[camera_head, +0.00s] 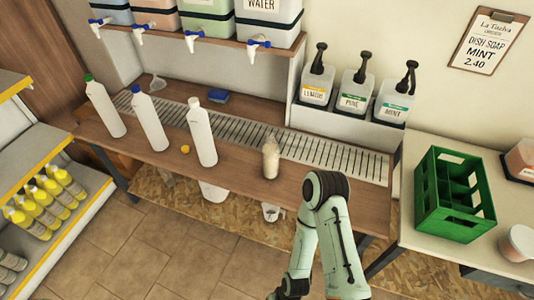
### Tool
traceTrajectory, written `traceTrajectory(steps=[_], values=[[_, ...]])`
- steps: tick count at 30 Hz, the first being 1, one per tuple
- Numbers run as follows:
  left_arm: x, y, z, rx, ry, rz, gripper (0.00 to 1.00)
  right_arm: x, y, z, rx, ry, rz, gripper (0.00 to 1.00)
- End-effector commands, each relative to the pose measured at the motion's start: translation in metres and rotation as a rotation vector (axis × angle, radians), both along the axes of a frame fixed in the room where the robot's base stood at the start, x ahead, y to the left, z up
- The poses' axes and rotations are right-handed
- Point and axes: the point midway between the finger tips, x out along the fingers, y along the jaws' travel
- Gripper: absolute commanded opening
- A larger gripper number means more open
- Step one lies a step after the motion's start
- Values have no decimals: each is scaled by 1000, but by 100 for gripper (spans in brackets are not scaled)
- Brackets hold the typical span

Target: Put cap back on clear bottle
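A small yellow cap (185,149) lies on the counter, left of the uncapped-looking tall white bottle (201,138). Two more tall white bottles stand further left, one with a blue top (150,122) and one with a green top (104,109). One of my arms rises at the lower middle right, its bent joint close to the counter edge. Neither gripper shows.
A slotted drain strip (320,153) runs along the counter behind the bottles. A blue sponge (218,96) lies at the back. Pump bottles (355,92) stand in a white rack. A green crate (449,193) sits on the right table. Drums with taps (268,22) line the shelf above.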

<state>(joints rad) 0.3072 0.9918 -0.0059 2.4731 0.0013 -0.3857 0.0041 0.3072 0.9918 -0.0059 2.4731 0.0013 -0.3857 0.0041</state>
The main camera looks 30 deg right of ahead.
Motion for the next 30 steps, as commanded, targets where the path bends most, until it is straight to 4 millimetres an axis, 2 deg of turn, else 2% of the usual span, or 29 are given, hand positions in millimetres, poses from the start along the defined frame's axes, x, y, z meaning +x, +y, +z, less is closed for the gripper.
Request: traceTrajectory(steps=[14, 15, 17, 20, 22, 23, 30], values=[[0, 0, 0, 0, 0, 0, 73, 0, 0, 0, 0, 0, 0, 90], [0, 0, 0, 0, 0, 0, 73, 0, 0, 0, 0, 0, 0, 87], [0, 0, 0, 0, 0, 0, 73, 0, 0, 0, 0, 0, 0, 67], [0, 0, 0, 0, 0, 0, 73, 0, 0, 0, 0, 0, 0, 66], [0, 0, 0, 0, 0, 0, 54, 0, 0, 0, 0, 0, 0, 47], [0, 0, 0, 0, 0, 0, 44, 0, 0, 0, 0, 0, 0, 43], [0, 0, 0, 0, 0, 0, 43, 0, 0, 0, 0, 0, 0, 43]])
